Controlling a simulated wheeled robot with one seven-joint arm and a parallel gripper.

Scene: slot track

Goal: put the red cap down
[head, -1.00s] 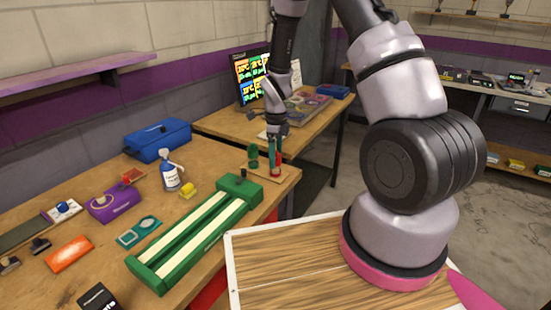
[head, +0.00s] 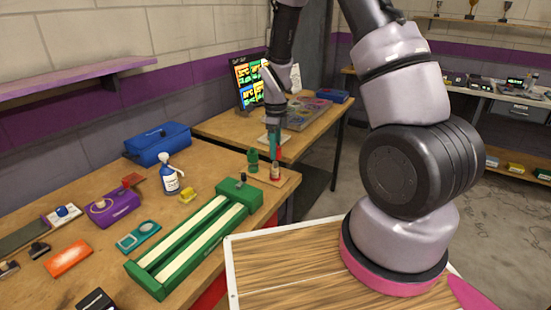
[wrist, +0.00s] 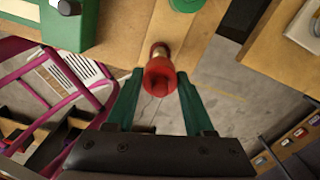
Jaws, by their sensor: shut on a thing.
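My gripper (head: 275,151) is shut on the red cap (head: 280,152) above the far right corner of the near workbench. In the wrist view the red cap (wrist: 159,77) sits between the green fingertips. A small upright post or bottle (head: 275,172), pale with some red, stands on a wooden base just below the cap. Its brass-coloured top (wrist: 159,48) shows behind the cap in the wrist view. In the head view a small gap seems to separate the cap from it. A green capped piece (head: 252,159) stands to its left.
A green slot track (head: 195,240) lies on the workbench to the left. A spray bottle (head: 171,178), a yellow block (head: 188,195) and a blue case (head: 158,144) stand farther left. The bench edge (wrist: 215,45) is close to the cap, with open floor beyond.

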